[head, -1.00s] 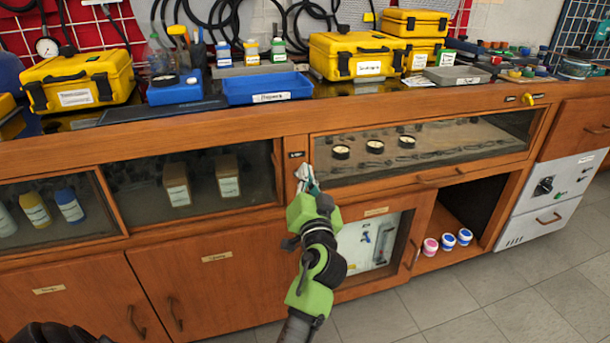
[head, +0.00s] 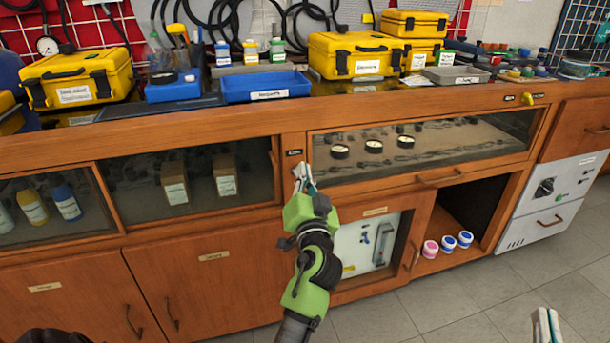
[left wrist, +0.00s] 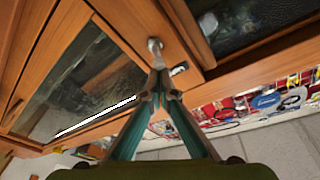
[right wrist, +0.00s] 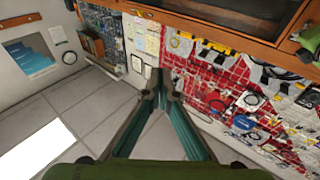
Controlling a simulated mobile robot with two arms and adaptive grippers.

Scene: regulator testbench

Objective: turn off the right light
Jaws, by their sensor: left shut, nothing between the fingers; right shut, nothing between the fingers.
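My left gripper (head: 304,178) is shut and empty, in front of the post just below the label. In the left wrist view, a small silver switch-like knob (left wrist: 155,45) stands on the wood just beyond the shut left fingertips (left wrist: 159,95); I cannot tell if they touch. The left wrist view also shows a bright light strip (left wrist: 95,118) along a glass front. A yellow knob (head: 527,98) is on the counter's front edge at the right. My right gripper (head: 546,327) is shut and empty, low at the right.
The right glass case (head: 420,150) holds several round gauges. The counter bears yellow cases (head: 352,55) and a blue tray (head: 265,86). Several small jars (head: 447,243) stand in the open shelf. The tiled floor (head: 480,305) is clear in front of the right cabinets.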

